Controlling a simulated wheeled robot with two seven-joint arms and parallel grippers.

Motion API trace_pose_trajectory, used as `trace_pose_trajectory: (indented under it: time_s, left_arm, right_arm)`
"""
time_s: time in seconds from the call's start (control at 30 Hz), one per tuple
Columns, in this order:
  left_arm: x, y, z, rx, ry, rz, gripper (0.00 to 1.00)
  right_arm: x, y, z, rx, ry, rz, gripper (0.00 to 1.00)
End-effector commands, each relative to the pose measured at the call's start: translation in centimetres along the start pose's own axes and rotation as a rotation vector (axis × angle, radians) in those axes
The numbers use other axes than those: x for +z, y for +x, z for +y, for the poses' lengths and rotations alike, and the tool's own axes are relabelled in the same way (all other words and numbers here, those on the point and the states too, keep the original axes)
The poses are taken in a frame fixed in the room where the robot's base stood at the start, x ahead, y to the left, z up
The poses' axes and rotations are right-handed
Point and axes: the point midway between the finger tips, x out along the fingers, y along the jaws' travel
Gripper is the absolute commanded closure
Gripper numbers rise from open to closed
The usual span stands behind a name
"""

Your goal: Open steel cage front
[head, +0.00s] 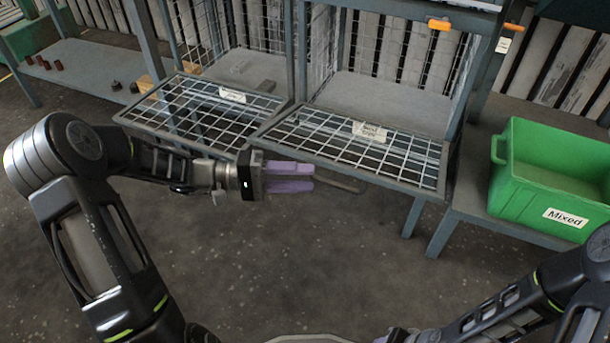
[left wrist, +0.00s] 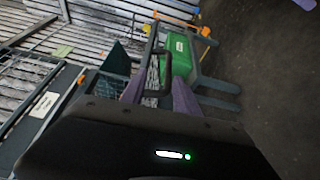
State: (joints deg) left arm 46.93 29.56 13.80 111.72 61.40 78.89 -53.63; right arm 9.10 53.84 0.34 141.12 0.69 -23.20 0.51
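Two wire cages stand side by side, and both mesh fronts hang folded down and outward, nearly level. The right mesh front (head: 345,148) carries a small white label whose text I cannot read surely; the left mesh front (head: 215,105) has one too. A dark bar handle (head: 340,182) sticks out at the right front's near edge. It also shows in the left wrist view (left wrist: 154,92). My left gripper (head: 312,178) is at the handle's left end, its purple fingers apart with the handle seen between them; contact is unclear. My right gripper (head: 395,336) is mostly cut off at the bottom edge.
A green bin (head: 520,190) labelled "Mixed" stands on a bench to the right. An orange latch-like part (head: 438,24) is on the right cage's top bar. A low shelf (head: 75,62) with small brown pieces is at the left. The floor in front is clear.

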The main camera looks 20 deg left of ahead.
Motion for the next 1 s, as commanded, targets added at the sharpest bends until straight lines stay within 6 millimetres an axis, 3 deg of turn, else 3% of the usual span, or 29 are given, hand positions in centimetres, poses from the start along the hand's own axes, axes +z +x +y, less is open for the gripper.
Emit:
trace_pose_trajectory:
  time_s: [0.27, 0.57, 1.0]
  left_arm:
    - [-0.2, -0.7, 0.0, 0.001, 0.001, 0.004, 0.66]
    - [-0.3, -2.9, -0.6, 0.000, 0.000, 0.003, 0.66]
    - [-0.6, -6.1, -1.3, 0.001, -0.001, 0.003, 0.66]
  right_arm:
    - [0.0, -0.3, -0.1, 0.000, 0.000, 0.000, 0.64]
    - [-0.1, -1.1, -0.4, 0.000, 0.000, 0.000, 0.64]
    - [-0.3, -3.8, -1.4, 0.000, 0.000, 0.001, 0.64]
